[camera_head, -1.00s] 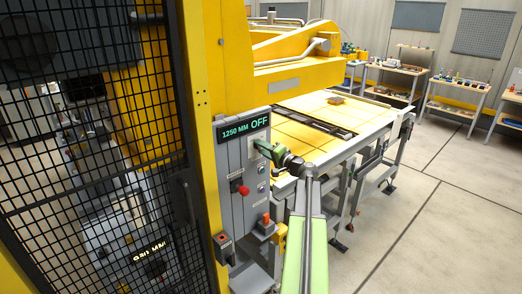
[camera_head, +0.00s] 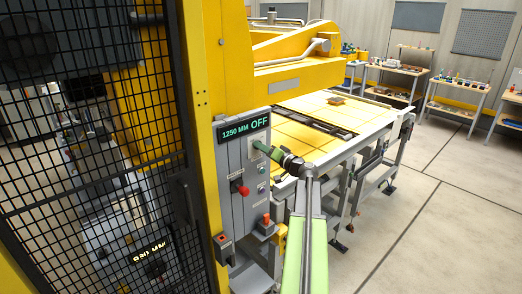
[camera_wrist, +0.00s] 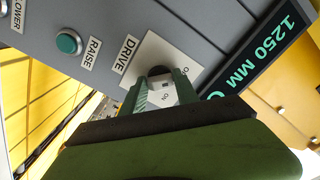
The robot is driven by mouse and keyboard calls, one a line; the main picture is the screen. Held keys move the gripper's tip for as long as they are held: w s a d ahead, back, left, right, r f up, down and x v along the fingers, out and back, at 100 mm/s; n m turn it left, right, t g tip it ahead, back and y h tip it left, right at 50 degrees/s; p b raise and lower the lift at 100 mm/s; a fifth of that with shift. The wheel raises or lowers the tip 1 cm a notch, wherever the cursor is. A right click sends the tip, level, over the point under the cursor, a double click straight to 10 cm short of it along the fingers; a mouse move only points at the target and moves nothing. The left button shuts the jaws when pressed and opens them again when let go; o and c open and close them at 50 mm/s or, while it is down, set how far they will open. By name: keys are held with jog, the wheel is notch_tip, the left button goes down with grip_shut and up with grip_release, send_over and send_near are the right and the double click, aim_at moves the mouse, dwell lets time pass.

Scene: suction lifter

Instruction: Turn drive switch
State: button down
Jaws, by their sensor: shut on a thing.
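The drive switch (camera_wrist: 158,71) is a dark round knob on a pale plate marked OFF and ON, beside the word DRIVE in the wrist view. My gripper (camera_wrist: 160,80) is shut on the knob, with one green finger on each side of it. In the head view my gripper (camera_head: 259,147) reaches the plate just under the display and hides the knob. The display (camera_head: 244,128) reads "1250 MM OFF". The fingers hide part of the plate, and I cannot tell the knob's exact angle.
The grey control panel (camera_head: 231,165) carries a red knob (camera_head: 239,187) lower down and a green RAISE button (camera_wrist: 68,42). A yellow post and black mesh fence (camera_head: 90,150) stand at left. A table with yellow sheets (camera_head: 315,140) is behind my arm.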

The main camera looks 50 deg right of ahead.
jog(key=c, duration=1)
grip_release()
jog(key=shift+o, duration=0.2)
jog(key=s+a, duration=0.1)
jog(key=s, duration=1.6)
jog(key=shift+s+a, duration=0.2)
jog(key=shift+f, duration=0.1)
